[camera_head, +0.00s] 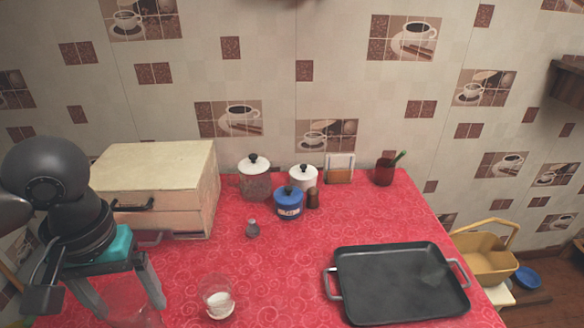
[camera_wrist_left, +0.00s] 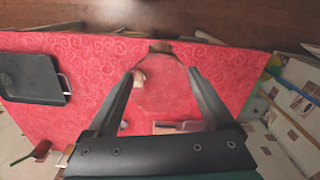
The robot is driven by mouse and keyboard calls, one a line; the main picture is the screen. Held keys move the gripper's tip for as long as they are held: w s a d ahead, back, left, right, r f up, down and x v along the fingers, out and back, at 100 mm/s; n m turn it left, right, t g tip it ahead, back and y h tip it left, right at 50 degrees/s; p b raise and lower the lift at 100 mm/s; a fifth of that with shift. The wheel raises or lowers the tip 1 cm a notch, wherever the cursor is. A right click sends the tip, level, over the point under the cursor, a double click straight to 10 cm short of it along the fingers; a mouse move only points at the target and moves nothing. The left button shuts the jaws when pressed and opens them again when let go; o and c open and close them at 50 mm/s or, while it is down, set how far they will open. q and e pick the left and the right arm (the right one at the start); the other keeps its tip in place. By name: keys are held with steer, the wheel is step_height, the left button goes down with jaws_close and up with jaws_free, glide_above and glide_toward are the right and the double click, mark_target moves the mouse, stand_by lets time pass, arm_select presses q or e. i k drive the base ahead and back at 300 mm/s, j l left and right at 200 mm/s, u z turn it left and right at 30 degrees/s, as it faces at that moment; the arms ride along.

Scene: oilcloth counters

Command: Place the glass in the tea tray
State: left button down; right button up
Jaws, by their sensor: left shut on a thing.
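The glass (camera_head: 133,312) is clear and hard to make out against the red cloth at the lower left of the head view. My left gripper (camera_head: 127,300) is shut on it, with a finger on each side. In the left wrist view the glass (camera_wrist_left: 165,88) shows as a faint round outline between the fingers (camera_wrist_left: 163,80). The tea tray (camera_head: 400,285) is dark, flat and empty, with a metal handle at each end. It lies at the right of the counter, well apart from the glass, and shows at the upper left of the wrist view (camera_wrist_left: 30,78). My right gripper is out of view.
A small clear vessel with white contents (camera_head: 219,300) stands between glass and tray. A grey shaker (camera_head: 252,229), blue jar (camera_head: 288,204), lidded glass jar (camera_head: 254,182), white jar (camera_head: 302,178) and red cup (camera_head: 384,171) stand behind. A cream box (camera_head: 160,180) is at left.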

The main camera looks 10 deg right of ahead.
mark_target(396, 283)
steer(key=l+z, duration=0.1)
steer(key=z, duration=0.8)
steer(key=i+l+z, duration=0.1)
steer(key=z, duration=0.35)
steer(key=i+l+z, duration=0.15)
steer(key=i, duration=0.25)
steer(key=l, duration=0.1)
